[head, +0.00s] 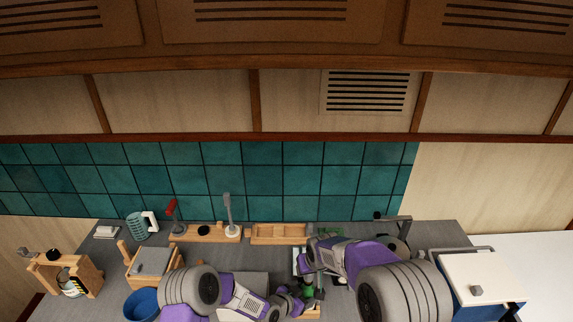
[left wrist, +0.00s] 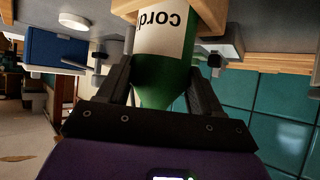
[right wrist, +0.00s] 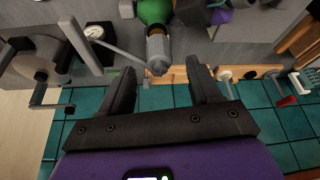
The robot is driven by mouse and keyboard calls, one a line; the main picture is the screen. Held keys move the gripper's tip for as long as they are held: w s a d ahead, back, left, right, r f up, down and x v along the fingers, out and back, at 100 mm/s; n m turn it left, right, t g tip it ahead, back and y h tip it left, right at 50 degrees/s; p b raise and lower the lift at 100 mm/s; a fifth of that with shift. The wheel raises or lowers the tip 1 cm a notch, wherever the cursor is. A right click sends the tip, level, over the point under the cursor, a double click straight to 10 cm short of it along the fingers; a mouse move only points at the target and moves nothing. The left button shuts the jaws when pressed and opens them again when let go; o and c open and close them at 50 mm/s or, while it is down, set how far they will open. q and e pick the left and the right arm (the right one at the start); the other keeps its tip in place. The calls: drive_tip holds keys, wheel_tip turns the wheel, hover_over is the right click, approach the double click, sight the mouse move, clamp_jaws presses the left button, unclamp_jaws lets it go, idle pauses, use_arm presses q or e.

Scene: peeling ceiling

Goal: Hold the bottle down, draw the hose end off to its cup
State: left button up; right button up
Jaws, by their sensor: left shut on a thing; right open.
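The green bottle (head: 308,291) stands at the front of the counter, mostly hidden by my arms. In the left wrist view, the bottle (left wrist: 163,80) has a white label and sits between the fingers of my left gripper (left wrist: 165,92), which is shut on it. My right gripper (right wrist: 165,82) is open and empty, facing the bottle's neck. In the right wrist view, the green bottle (right wrist: 155,10) ends in a brownish neck with a grey metal tip (right wrist: 158,66), apart from the fingers. I cannot make out the hose or its cup for certain.
A blue bucket (head: 141,304) and a wooden box (head: 152,262) stand to the left. A wooden tray (head: 280,233) lies at the back, beside a wooden rack (head: 205,233). A round dial (right wrist: 95,32) and a cranked handle (right wrist: 50,98) stand near the right gripper. A white-topped blue box (head: 480,280) is at right.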

drive_tip(key=shift+x, duration=2.25)
drive_tip(key=shift+s, duration=0.1)
clamp_jaws()
drive_tip(key=shift+r, duration=2.95)
